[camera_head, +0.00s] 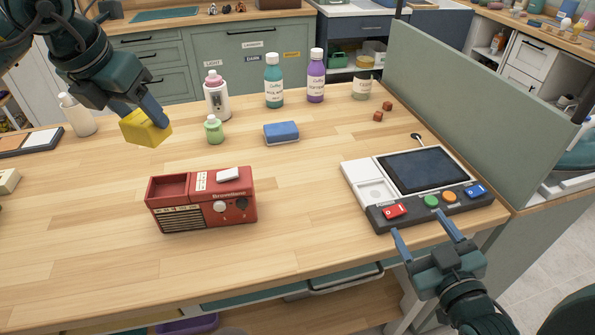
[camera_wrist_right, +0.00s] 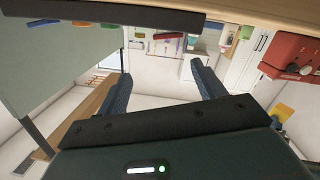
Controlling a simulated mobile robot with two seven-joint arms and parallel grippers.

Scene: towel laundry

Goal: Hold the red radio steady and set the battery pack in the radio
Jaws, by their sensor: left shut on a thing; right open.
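The red radio (camera_head: 228,205) stands upright on the table left of centre, with an open rectangular recess (camera_head: 168,187) in its top left and a white piece on its top right. The radio also shows at the upper right of the right wrist view (camera_wrist_right: 292,55). My left gripper (camera_head: 145,122) is shut on a yellow block (camera_head: 148,130), probably the battery pack, held above the table behind and left of the radio. The yellow block also shows in the right wrist view (camera_wrist_right: 283,113). My right gripper (camera_head: 419,226) is open and empty at the table's front edge, by the console.
A console (camera_head: 425,168) with a screen and coloured buttons lies at the right. A blue block (camera_head: 281,131), a green bottle (camera_head: 214,130) and several taller bottles stand behind the radio. A green partition (camera_head: 470,100) borders the right side. The table between radio and console is clear.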

